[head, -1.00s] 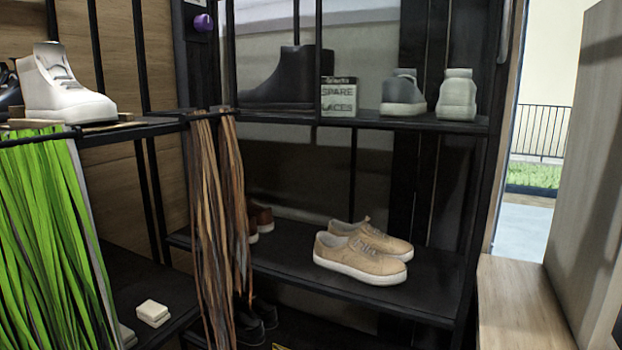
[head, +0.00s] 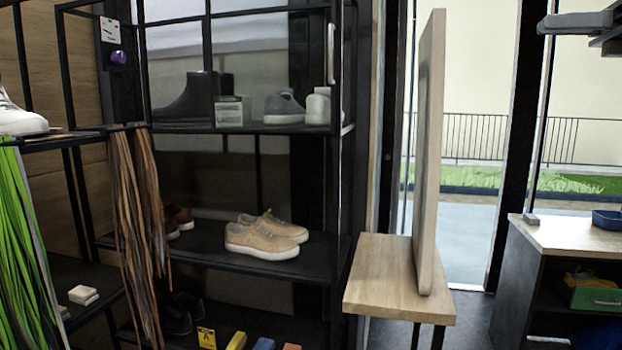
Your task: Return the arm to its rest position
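Part of my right gripper (head: 575,23) shows as grey pieces at the top right edge of the head view. It is cut off by the frame, and I cannot tell whether its fingers are apart or together. Nothing is seen held in the part that shows. It hangs in the air above a wood-topped counter (head: 560,236), apart from it. My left gripper is not in view.
A black shelf rack (head: 215,262) holds tan sneakers (head: 266,236) and other shoes. Green laces (head: 22,255) and brown laces (head: 135,215) hang at left. An upright panel (head: 430,150) stands on a wooden bench (head: 385,285). Floor shows between bench and counter.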

